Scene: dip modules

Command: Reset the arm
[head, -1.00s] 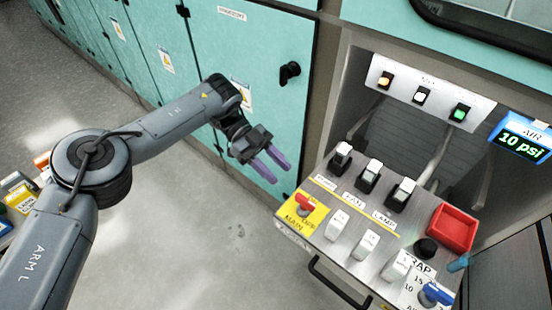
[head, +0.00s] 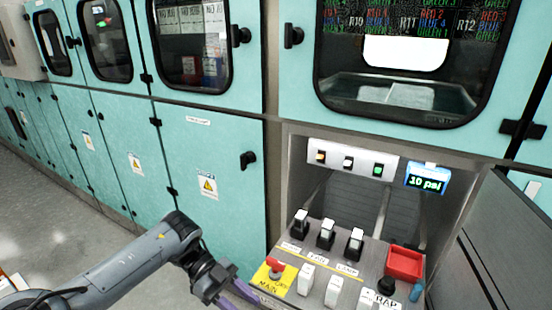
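My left arm comes in from the lower left in the head view. Its gripper (head: 238,293) has purple fingers and is at the bottom edge, just left of the control panel (head: 345,262). The fingers look apart and nothing shows between them, though the bottom edge cuts into the view. The gripper appears near the red MAIN switch (head: 275,270) on its yellow plate; I see no contact. My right arm and gripper are not in view.
The panel carries black-and-white rocker switches (head: 326,233), white switches (head: 306,280), a red tray (head: 405,262) and a black knob (head: 388,286). Above are indicator lights (head: 348,163) and a 10 psi display (head: 427,182). Teal cabinets (head: 205,150) line the back. Grey floor shows at left.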

